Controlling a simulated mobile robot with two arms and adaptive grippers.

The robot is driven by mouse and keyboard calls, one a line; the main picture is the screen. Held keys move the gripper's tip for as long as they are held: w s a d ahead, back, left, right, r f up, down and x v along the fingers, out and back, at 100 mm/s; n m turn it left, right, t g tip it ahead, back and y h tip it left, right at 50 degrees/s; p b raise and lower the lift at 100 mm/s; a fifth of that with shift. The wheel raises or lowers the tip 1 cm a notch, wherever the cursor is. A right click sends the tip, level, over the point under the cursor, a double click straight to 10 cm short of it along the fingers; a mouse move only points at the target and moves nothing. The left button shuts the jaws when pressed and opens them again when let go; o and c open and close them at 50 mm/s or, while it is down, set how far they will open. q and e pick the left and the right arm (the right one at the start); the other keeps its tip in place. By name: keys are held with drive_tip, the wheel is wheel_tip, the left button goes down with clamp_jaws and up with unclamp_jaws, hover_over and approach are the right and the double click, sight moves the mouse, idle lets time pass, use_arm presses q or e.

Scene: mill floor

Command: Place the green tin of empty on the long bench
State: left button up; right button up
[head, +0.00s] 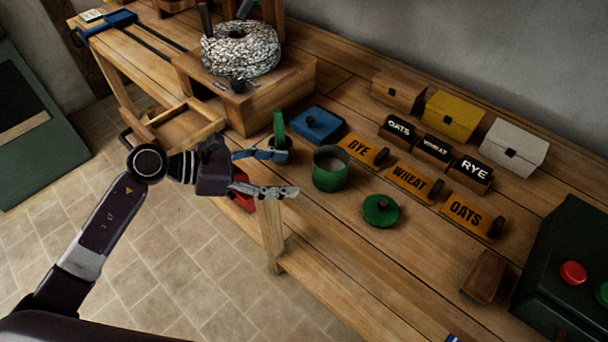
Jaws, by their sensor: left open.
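The green tin (329,178) stands upright and uncovered on the long bench (345,240). Its inside looks pale grey; I cannot tell whether that is contents or the bare bottom. A round green lid with a dark knob (381,211) lies on the bench just right of and nearer than the tin. My left gripper (292,174) is open and empty, its two fingers pointing right towards the tin, with the tips a little short of its left side in the picture. I cannot tell the gripper's height against the tin. My right gripper is out of view.
Orange RYE, WHEAT and OATS plates (410,183) lie right of the tin, with black label blocks (434,149) and small boxes (455,115) behind. A blue lidded box (318,125) and a millstone (240,50) are farther back. A dark green control box (570,265) stands at right.

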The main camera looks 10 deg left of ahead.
use_arm(q)
drive_tip(key=shift+v, duration=1.3)
